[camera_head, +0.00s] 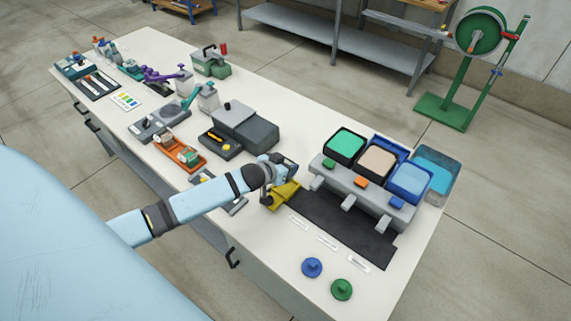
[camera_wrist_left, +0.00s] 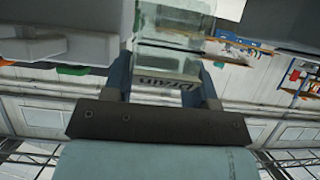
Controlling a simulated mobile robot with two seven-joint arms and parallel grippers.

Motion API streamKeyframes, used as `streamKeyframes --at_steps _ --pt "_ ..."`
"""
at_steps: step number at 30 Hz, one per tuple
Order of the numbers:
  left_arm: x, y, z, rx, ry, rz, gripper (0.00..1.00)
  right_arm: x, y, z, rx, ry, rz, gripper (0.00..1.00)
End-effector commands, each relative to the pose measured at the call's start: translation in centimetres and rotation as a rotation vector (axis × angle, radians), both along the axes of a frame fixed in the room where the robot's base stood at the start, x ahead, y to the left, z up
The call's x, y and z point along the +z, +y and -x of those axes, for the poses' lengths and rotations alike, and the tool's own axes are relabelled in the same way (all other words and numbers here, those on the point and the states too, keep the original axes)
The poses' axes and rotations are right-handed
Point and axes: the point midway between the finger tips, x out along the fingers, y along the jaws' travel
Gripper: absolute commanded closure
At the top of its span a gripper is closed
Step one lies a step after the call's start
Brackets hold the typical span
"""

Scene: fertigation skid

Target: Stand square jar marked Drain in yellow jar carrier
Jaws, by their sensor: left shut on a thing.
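My left gripper (camera_head: 283,170) is shut on a clear square jar (camera_wrist_left: 172,52). In the left wrist view the jar sits between the two fingers, with the word Drain on the side facing the camera. In the head view the gripper hides most of the jar. A yellow object (camera_head: 284,194), which looks like the jar carrier, stands on the table just below the gripper in the picture. The gripper overlaps it, and I cannot tell whether the jar touches it. My right gripper is in neither view.
A grey stand with green, beige and blue-topped tanks (camera_head: 391,165) is right of the gripper, with a dark mat (camera_head: 340,230) before it. A grey box (camera_head: 247,128) stands behind. An orange tray (camera_head: 180,154) lies left. Blue (camera_head: 312,267) and green (camera_head: 342,289) knobs lie near the front.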

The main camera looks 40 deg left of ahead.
Motion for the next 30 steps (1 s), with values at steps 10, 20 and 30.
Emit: streamKeyframes --at_steps 10,20,30 --pt "-3.8 0.0 0.0 0.000 0.000 0.001 0.99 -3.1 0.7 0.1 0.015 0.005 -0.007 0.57" --pt "-5.5 0.0 0.0 0.001 -0.001 0.000 0.99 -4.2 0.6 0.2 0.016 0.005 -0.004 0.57" --pt "-5.5 0.0 0.0 0.001 -0.001 0.000 0.24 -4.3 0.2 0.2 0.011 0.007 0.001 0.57"
